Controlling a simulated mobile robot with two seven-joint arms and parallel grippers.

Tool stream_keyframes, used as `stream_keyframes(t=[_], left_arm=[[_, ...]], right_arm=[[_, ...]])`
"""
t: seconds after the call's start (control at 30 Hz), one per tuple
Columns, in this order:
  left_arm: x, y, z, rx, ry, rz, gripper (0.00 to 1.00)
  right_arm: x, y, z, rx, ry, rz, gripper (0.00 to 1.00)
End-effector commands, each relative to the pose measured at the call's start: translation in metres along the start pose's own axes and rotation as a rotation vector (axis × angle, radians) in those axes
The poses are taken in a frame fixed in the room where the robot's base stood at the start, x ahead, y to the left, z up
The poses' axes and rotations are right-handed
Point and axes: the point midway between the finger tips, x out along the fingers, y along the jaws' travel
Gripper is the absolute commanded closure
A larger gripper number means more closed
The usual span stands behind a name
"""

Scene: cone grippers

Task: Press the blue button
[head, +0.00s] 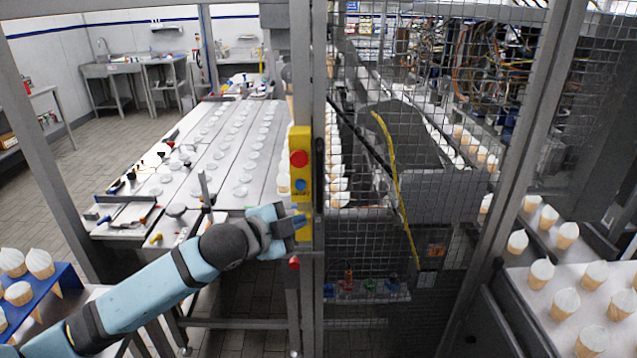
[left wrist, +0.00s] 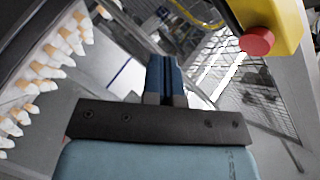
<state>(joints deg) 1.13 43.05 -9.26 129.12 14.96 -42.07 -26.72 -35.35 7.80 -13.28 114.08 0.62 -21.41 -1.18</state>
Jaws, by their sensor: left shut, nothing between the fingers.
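A yellow control box (head: 307,139) is mounted on the grey post, with a large red button (head: 299,158) above a smaller blue button (head: 300,185). My left gripper (head: 301,222) comes in from the left, and its fingertips overlap the lower part of the box, just below the blue button. I cannot tell whether they touch the box. In the left wrist view the fingers (left wrist: 165,68) are together and empty. That view shows the yellow box (left wrist: 285,22) and red button (left wrist: 257,42) at the upper right; the blue button does not show there. My right gripper is not in view.
A red knob (head: 294,263) sits below my gripper. A wire mesh fence (head: 430,190) stands right of the post. A blue rack (head: 35,300) of cones stands at the lower left.

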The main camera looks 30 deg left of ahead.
Motion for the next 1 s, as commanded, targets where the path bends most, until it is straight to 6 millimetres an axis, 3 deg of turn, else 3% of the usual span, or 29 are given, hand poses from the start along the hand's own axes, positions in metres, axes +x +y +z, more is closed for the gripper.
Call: stream_keyframes(t=[0.57, 1.0], left_arm=[[0.003, -0.008, 0.001, 0.017, 0.001, -0.005, 1.0], [0.043, -0.037, 0.03, 0.016, -0.001, -0.006, 1.0]], right_arm=[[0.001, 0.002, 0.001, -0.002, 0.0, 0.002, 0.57], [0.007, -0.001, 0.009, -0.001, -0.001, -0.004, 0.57]])
